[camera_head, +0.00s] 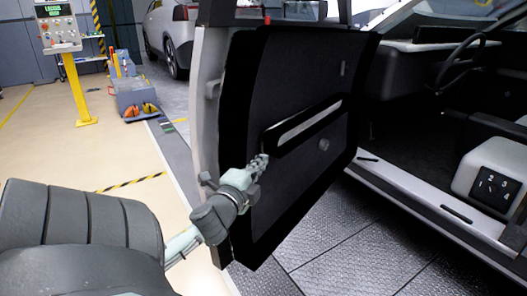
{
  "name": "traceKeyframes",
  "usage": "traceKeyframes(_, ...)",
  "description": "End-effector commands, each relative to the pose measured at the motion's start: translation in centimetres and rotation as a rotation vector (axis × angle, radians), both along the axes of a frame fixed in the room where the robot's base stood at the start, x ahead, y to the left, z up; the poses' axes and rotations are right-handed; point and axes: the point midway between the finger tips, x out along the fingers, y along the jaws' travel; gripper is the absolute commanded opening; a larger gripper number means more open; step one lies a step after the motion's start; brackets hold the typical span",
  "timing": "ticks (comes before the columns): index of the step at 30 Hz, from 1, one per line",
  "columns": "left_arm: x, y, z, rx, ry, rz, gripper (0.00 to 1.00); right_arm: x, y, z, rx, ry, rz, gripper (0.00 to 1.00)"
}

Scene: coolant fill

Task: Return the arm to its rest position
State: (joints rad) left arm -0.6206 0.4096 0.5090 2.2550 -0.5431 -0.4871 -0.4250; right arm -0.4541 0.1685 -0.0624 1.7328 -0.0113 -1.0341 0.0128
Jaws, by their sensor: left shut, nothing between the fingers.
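My left gripper (257,165) is shut with nothing in it. It is in front of the dark inner panel of an open car door (270,95), just left of the lower end of the door's long pull handle (305,123). I cannot tell whether its fingertips touch the panel. My left arm reaches in from the lower left, with a grey padded cover over its upper part. My right gripper is not in view.
The car's open doorway shows a sill (430,205) and a steering wheel (462,58) at the right. A yellow control stand (75,85) and a grey floor unit (137,98) stand at the upper left.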

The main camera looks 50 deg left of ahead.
Motion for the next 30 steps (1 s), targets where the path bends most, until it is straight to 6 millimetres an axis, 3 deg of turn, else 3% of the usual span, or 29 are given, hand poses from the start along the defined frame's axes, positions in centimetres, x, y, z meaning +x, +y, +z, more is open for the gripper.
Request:
traceKeyframes(3,-2.5,-1.4,-0.3,-0.003,0.003,0.004,0.0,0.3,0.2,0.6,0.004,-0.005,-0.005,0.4)
traceKeyframes(9,-4.9,-3.0,-0.2,-0.001,0.002,0.003,0.0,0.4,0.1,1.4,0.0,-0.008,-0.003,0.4)
traceKeyframes(22,-5.6,-3.4,-0.5,-0.015,0.003,0.005,0.0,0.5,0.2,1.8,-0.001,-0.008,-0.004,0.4)
traceKeyframes(26,-5.2,-3.2,-4.5,-0.148,0.029,0.04,0.0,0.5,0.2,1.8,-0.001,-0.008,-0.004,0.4)
traceKeyframes(29,-4.9,-3.8,-10.8,-0.344,0.075,0.094,0.0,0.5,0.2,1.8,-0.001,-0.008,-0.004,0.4)
traceKeyframes(30,-4.9,-4.4,-13.8,-0.435,0.102,0.12,0.0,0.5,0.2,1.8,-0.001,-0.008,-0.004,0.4)
